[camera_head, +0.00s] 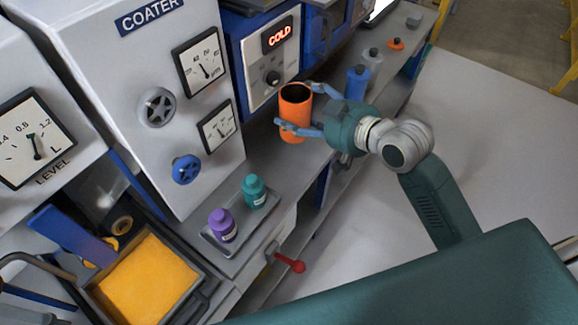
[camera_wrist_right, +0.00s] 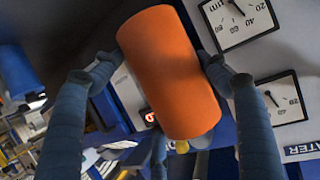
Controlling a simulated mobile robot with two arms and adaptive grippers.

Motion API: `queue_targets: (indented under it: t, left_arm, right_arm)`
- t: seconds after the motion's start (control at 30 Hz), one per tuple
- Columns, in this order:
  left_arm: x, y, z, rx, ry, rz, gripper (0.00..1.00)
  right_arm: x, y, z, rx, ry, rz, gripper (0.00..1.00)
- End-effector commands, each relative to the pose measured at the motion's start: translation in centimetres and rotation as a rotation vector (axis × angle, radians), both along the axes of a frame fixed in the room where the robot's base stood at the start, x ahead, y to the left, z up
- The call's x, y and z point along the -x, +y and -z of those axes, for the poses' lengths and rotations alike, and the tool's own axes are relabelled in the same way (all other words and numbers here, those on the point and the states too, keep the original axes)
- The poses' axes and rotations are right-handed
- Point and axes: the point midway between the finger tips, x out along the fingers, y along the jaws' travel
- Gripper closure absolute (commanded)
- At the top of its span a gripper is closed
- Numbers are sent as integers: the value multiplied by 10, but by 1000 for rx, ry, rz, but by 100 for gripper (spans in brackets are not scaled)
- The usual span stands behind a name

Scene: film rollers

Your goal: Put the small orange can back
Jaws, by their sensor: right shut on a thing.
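An orange can (camera_head: 295,112) with an open, dark top is held in my right gripper (camera_head: 281,104), in front of the blue unit with the COLD display. The gripper's blue fingers are closed around its sides. In the right wrist view the can (camera_wrist_right: 172,75) fills the space between the two fingers (camera_wrist_right: 160,75). Whether its base touches the counter cannot be told. A small, low orange piece (camera_head: 396,44) lies farther back on the counter. My left gripper is not in view.
Blue (camera_head: 357,82) and grey-blue (camera_head: 371,65) bottles stand behind my right gripper. Purple (camera_head: 222,225) and teal (camera_head: 254,191) bottles stand on a small grey tray (camera_head: 212,246). A red-knobbed lever (camera_head: 297,267) juts from the counter front. The counter (camera_head: 262,150) left of the can is clear.

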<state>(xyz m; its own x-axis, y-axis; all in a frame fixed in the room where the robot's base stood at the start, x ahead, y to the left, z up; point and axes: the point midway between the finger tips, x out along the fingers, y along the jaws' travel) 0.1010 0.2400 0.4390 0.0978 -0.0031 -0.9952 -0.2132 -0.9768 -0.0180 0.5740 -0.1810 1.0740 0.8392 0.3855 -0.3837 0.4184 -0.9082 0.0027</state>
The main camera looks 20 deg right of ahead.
Motion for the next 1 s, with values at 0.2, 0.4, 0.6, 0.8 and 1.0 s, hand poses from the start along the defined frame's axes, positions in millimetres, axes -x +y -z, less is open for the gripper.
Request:
queue_targets:
  t: [0.2, 0.4, 0.6, 0.8, 1.0]
  left_arm:
    - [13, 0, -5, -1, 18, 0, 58]
    - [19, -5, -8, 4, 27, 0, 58]
    - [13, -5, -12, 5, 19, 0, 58]
    - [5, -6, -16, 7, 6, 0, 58]
    - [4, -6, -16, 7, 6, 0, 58]
  right_arm:
    - [-21, 6, -9, 0, 3, 63, 68]
    - [-20, 6, 35, -1, 12, 70, 68]
    - [-20, 5, 89, -1, 9, 69, 68]
    - [-20, 5, 133, 1, 5, 70, 68]
    - [-20, 5, 150, 0, 3, 68, 68]
